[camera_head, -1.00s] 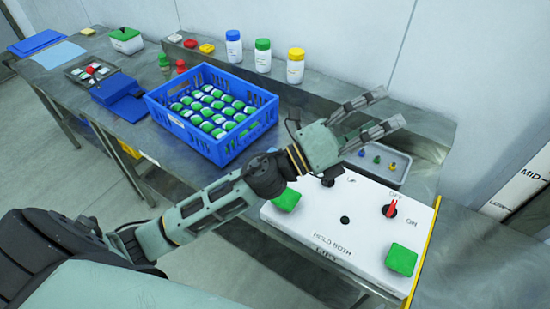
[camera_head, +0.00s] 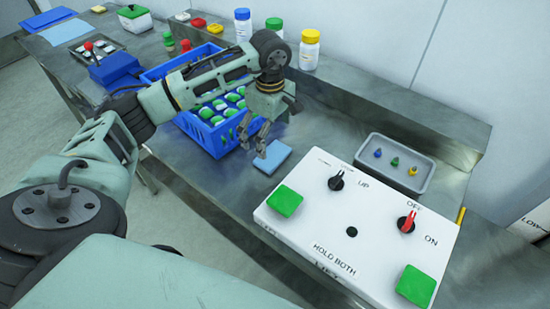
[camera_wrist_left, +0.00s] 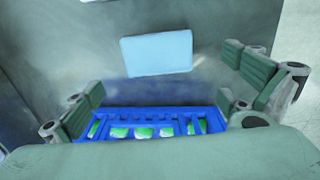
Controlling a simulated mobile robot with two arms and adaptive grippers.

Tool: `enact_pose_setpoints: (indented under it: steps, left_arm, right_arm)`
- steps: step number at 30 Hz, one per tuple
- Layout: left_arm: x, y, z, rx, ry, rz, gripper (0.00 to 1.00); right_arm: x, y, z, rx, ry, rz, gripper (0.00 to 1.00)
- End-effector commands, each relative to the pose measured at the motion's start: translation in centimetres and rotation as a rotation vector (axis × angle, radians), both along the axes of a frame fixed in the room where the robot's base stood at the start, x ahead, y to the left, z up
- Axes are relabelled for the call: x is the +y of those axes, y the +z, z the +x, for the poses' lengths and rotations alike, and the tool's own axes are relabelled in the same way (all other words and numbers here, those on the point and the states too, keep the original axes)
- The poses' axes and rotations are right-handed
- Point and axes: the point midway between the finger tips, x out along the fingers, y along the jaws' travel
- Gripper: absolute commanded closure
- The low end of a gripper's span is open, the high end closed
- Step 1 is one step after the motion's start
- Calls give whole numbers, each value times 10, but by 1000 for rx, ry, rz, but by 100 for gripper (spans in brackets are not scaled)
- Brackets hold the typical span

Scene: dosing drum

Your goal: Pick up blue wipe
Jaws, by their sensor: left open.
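The blue wipe (camera_head: 272,157) is a light blue flat square. It lies on the steel table between the blue crate and the white control box. It also shows in the left wrist view (camera_wrist_left: 157,53), flat on the table beyond the fingers. My left gripper (camera_head: 255,144) is open and empty, just above and beside the wipe's left edge in the head view. I cannot tell whether a fingertip touches it. In the left wrist view the gripper's two fingers (camera_wrist_left: 160,108) are spread wide. My right gripper is in neither view.
The blue crate (camera_head: 222,142) of green-and-white containers stands close behind the left gripper, partly hidden by my arm. The white control box (camera_head: 340,255) with green buttons is at the front right. A grey tray (camera_head: 425,180) holds small coloured pieces. Bottles (camera_head: 309,50) stand on the back ledge.

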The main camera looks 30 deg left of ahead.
Motion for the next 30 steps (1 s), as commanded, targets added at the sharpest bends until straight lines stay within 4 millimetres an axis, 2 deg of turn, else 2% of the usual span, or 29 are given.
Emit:
enact_pose_setpoints:
  steps: [11, 16, 24, 30]
  left_arm:
    - [-2, -45, 3, 7, -1, -3, 0]
    - [-1, -67, 4, 3, -1, -3, 0]
    - [-1, -72, 5, 1, -1, -2, 0]
    - [-1, -71, 5, 1, -1, -2, 17]
  right_arm:
    - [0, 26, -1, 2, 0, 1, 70]
    - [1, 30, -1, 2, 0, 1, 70]
    - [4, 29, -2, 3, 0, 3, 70]
    - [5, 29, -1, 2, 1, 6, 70]
